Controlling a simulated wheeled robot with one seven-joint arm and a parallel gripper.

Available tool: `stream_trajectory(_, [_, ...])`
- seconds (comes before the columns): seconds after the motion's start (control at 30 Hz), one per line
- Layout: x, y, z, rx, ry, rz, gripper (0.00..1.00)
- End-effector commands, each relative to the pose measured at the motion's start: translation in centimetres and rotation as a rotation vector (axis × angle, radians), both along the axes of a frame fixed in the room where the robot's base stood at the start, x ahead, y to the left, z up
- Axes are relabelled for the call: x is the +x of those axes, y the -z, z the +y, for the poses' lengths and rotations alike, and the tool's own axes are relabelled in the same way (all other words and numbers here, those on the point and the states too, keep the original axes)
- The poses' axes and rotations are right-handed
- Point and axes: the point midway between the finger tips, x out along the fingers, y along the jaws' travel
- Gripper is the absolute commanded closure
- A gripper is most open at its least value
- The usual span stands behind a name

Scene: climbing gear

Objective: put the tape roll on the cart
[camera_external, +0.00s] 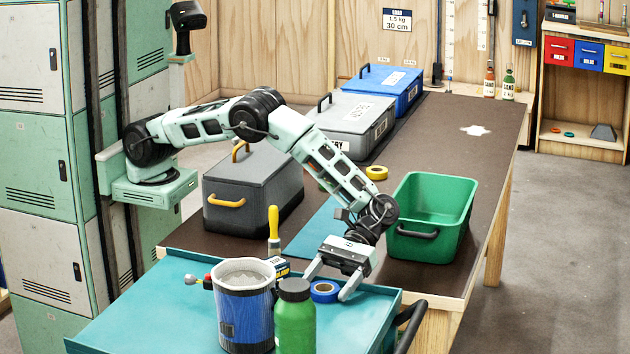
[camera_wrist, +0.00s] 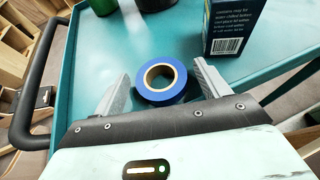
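A blue tape roll (camera_external: 322,298) lies flat on the teal cart top (camera_external: 140,315), near the cart's right end. In the wrist view the blue tape roll (camera_wrist: 160,97) sits between the two fingers, with a narrow gap on each side. My gripper (camera_external: 332,281) is low over the cart and open; its fingers (camera_wrist: 162,80) straddle the roll without visibly closing on it. The cart top (camera_wrist: 88,62) and its black handle (camera_wrist: 28,95) also show in the wrist view. A second, yellow tape roll (camera_external: 376,173) lies on the dark worktable (camera_external: 440,140).
Close by on the cart are a blue bucket (camera_external: 244,312), a green bottle (camera_external: 295,322), a yellow-handled brush (camera_external: 273,235) and a dark printed box (camera_wrist: 232,28). A green bin (camera_external: 433,210) and grey toolbox (camera_external: 250,190) stand on the worktable.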

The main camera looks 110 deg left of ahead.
Motion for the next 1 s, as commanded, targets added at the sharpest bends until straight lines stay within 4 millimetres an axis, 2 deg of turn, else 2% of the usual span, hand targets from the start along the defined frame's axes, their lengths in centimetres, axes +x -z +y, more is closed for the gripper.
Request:
stream_trajectory(0.17, [0.0, -0.1, 0.1, 0.002, 0.001, 0.001, 0.24])
stream_trajectory(0.27, [0.2, -0.4, 0.8, 0.002, -0.001, 0.000, 0.24])
stream_trajectory(0.7, [2.3, -3.7, 8.4, 0.001, -0.003, -0.001, 0.24])
stream_trajectory(0.83, [2.7, -4.4, 9.9, 0.001, -0.001, -0.001, 0.24])
stream_trajectory(1.0, [2.9, -4.7, 10.7, 0.001, -0.001, -0.001, 0.24])
